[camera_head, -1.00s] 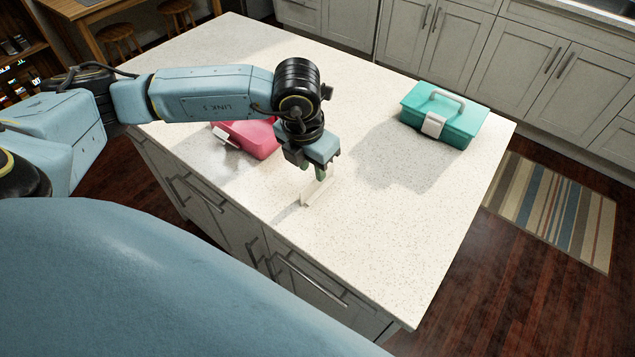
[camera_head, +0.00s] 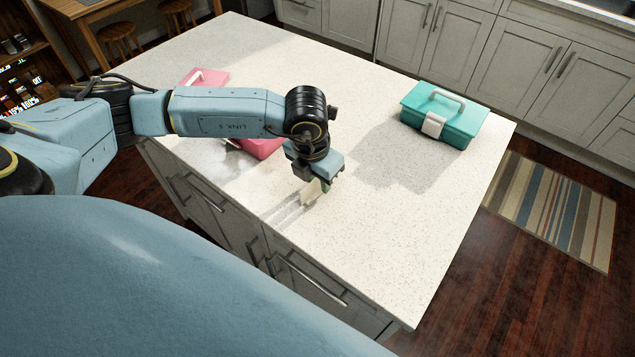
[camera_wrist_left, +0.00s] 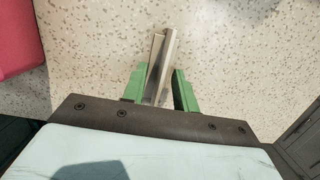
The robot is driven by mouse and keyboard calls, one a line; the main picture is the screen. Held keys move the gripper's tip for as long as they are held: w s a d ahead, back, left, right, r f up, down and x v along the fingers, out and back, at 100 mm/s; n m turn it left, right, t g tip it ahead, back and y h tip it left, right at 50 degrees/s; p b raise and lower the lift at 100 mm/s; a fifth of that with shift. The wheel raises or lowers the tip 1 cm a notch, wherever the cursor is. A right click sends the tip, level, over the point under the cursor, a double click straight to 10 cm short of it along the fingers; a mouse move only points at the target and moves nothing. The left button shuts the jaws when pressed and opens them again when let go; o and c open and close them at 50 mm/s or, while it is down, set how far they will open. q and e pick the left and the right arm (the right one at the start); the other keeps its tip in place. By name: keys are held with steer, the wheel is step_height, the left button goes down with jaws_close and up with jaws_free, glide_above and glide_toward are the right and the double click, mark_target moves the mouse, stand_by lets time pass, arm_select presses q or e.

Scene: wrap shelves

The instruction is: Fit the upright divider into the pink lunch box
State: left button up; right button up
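The upright divider (camera_head: 308,194) is a thin, pale panel under my left gripper (camera_head: 318,185). In the left wrist view, the divider (camera_wrist_left: 162,62) stands between the two green fingertips (camera_wrist_left: 160,88), which appear closed on its sides. Its shadow lies apart from it on the counter, so it seems lifted a little. The pink lunch box (camera_head: 262,149) is mostly hidden behind my left arm, left of the gripper. Its pink side also shows at the left edge of the wrist view (camera_wrist_left: 16,36). My right gripper is not in view.
A pink piece with a white handle (camera_head: 207,76) lies beyond my left arm. A closed teal box (camera_head: 455,122) stands at the right on the speckled counter (camera_head: 385,235).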

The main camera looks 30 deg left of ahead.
arm_select(q)
steer(key=shift+f, duration=0.2)
stand_by(0.3)
jaws_close()
steer(key=shift+r, duration=0.15)
